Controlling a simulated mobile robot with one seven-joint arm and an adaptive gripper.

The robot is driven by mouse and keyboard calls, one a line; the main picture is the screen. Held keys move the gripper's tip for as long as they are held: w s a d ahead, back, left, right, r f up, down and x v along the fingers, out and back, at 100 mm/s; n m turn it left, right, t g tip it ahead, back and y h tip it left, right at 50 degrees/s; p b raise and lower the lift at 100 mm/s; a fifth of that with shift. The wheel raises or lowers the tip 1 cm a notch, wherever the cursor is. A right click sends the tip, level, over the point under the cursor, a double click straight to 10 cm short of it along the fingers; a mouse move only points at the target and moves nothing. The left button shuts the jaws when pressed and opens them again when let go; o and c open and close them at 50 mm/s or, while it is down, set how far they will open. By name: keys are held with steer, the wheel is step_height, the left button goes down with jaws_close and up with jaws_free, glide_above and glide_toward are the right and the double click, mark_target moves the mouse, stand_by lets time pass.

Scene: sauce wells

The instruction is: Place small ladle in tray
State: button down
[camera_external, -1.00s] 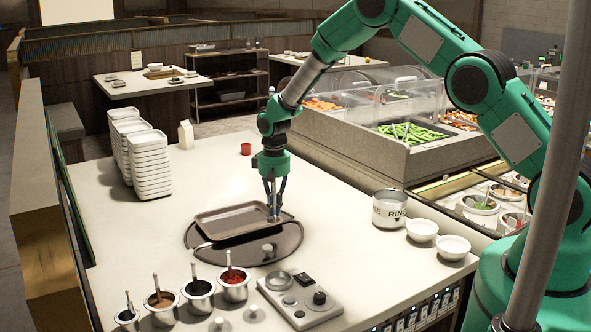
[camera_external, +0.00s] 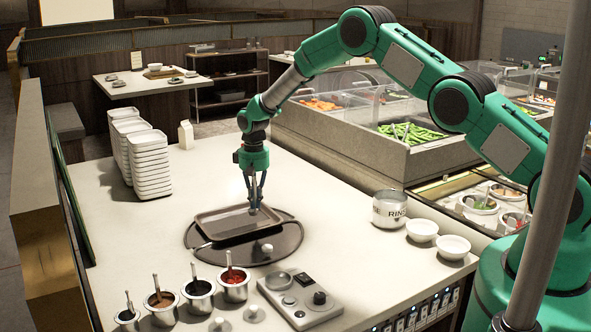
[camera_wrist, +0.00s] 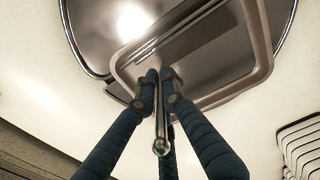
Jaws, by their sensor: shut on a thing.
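The rectangular grey-brown tray (camera_external: 212,233) lies on a dark oval platter (camera_external: 290,246) near the middle of the counter; its rim (camera_wrist: 264,40) shows in the wrist view. My gripper (camera_external: 254,207) points down over the tray's right side. In the wrist view my gripper (camera_wrist: 159,78) is shut on the thin metal handle of the small ladle (camera_wrist: 161,130), whose rounded end faces the camera. The ladle's lower end is hidden by the fingers, and I cannot tell whether it touches the tray.
Several sauce pots with utensils (camera_external: 198,290) stand at the front left, beside a grey control panel (camera_external: 303,297). Stacked white dishes (camera_external: 150,165) stand back left; a large pot (camera_external: 389,211) and white bowls (camera_external: 422,230) stand right.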

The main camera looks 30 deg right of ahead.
mark_target(255, 177)
steer(key=shift+f, duration=0.1)
steer(key=shift+f, duration=1.7)
steer(key=shift+f, duration=0.1)
steer(key=c, duration=1.9)
jaws_free()
steer(key=shift+o, duration=0.2)
step_height(255, 177, up, 12)
steer(key=shift+s+r, duration=0.1)
